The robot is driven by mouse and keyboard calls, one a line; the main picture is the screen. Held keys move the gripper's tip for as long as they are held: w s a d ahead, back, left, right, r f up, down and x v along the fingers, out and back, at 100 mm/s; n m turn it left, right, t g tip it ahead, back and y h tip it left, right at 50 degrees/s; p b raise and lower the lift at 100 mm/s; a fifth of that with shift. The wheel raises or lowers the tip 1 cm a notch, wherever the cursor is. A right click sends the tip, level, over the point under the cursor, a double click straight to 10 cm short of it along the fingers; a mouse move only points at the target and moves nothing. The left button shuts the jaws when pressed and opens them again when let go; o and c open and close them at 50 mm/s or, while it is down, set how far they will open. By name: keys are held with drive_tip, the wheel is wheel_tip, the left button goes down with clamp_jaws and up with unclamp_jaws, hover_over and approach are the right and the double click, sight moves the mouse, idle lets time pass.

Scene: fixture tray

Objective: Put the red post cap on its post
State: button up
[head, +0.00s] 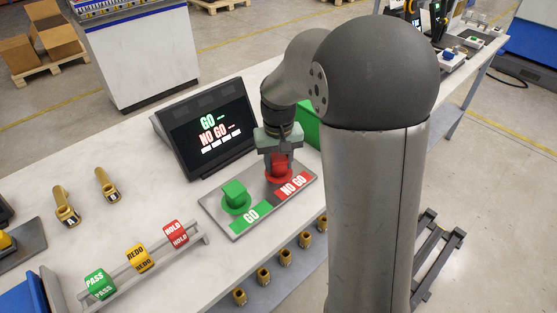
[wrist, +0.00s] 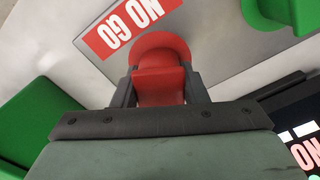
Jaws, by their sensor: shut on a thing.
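The red post cap (head: 279,161) is between the fingers of my gripper (head: 279,157), over the red round base at the NO GO end of the grey fixture plate (head: 221,217). In the wrist view the gripper (wrist: 161,88) is shut on the sides of the red cap (wrist: 161,84), with the red round base (wrist: 160,42) just beyond it. The post itself is hidden, and I cannot tell whether the cap is seated on it. A green cap (head: 235,192) stands on the GO side, left of my gripper.
A display (head: 206,133) showing GO and NO GO stands behind the plate. A green box (head: 308,124) is close behind my gripper. A rail with PASS, REDO and HOLD blocks (head: 140,258) lies at front left. Several brass pieces (head: 264,276) line the front edge.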

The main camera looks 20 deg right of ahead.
sight(278, 157)
drive_tip(key=shift+f+b, duration=0.3)
drive_tip(key=shift+f, duration=0.15)
idle(0.4)
drive_tip(key=o, duration=1.6)
drive_tip(key=shift+r, duration=0.1)
drive_tip(key=shift+r+p, duration=2.65)
drive_tip(key=shift+r, duration=0.8)
